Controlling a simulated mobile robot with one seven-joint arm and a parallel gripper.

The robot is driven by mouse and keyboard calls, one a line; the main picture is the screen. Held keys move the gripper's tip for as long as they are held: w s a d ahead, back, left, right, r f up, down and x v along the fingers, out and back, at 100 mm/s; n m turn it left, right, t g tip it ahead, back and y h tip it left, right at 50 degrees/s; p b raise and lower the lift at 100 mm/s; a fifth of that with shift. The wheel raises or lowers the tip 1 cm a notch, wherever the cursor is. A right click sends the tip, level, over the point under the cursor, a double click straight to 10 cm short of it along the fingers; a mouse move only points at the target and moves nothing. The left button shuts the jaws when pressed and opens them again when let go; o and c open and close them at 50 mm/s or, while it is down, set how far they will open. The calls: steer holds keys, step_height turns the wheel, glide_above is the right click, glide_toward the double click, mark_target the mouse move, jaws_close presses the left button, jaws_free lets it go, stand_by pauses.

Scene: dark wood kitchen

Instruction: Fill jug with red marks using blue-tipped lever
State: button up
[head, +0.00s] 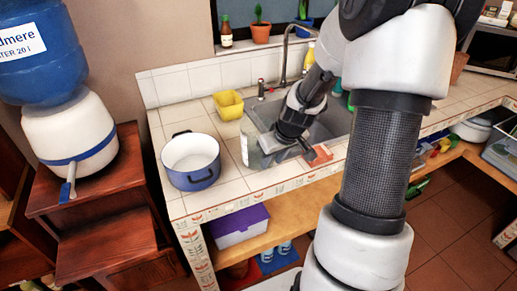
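A pale, see-through vessel that looks like the jug (250,152) stands on the tiled counter at the front left of the sink. Its red marks cannot be made out. My gripper (283,153) is low over the counter, just right of the jug and overlapping its right side in the picture. Whether it touches the jug, and how its fingers stand, cannot be told. The blue-tipped lever (67,191) hangs at the front of the white water dispenser (75,128), which carries a blue bottle (45,65), at the far left, away from my gripper.
A blue and white pot (192,178) stands on the counter left of the jug. A yellow tub (228,105) is behind, near the tap (284,65). A reddish block (319,155) lies right of my gripper. A stepped wooden stand (110,262) bears the dispenser; a gap separates it from the counter.

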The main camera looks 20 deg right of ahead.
steer(key=shift+x, duration=1.35)
jaws_close()
steer(key=shift+r, duration=0.1)
step_height(320, 180, up, 10)
steer(key=shift+f+p, duration=0.1)
steer(key=shift+p, duration=0.2)
